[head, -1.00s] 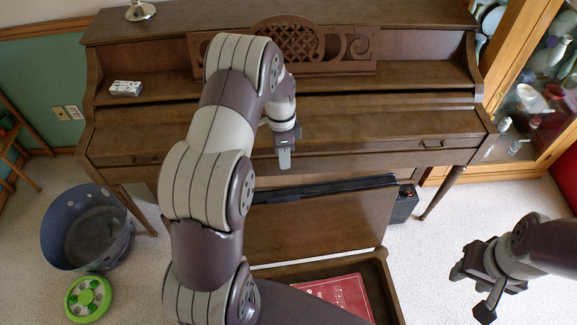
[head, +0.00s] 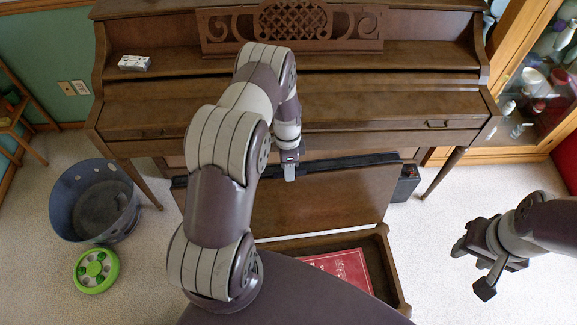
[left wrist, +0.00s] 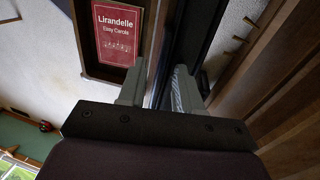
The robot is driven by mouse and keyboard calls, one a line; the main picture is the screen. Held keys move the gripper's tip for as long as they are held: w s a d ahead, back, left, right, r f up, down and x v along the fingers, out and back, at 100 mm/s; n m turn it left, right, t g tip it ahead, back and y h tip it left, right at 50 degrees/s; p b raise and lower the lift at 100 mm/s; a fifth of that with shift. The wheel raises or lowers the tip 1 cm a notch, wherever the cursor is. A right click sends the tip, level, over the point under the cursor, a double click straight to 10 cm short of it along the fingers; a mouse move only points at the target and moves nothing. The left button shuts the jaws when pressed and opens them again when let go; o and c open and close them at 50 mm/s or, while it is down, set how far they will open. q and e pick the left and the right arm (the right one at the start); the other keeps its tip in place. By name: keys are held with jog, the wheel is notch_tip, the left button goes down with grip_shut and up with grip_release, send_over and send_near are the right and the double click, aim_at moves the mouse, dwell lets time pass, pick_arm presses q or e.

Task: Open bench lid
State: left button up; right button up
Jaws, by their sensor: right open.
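The brown bench lid (head: 330,200) stands raised, nearly upright, at the piano side of the open bench box (head: 388,272). A red songbook (head: 345,266) lies inside; it also shows in the left wrist view (left wrist: 112,32). My left gripper (head: 290,172) is at the lid's dark top edge. In the left wrist view its fingers (left wrist: 160,88) are spread, with the edge-on lid (left wrist: 158,50) running between them; I cannot tell whether they touch it. My right gripper (head: 476,270) is open and empty, off to the right above the carpet. My left arm hides the bench's left part.
The upright piano (head: 385,105) stands just behind the lid. A blue basket (head: 70,205) and a green round toy (head: 96,270) are on the floor at left. A glass cabinet (head: 510,75) is at right. Carpet is clear between bench and right gripper.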

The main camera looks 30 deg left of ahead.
pick_arm(q)
jog(key=c, duration=0.6)
grip_shut()
jog(key=shift+r, duration=0.1)
dwell(0.6)
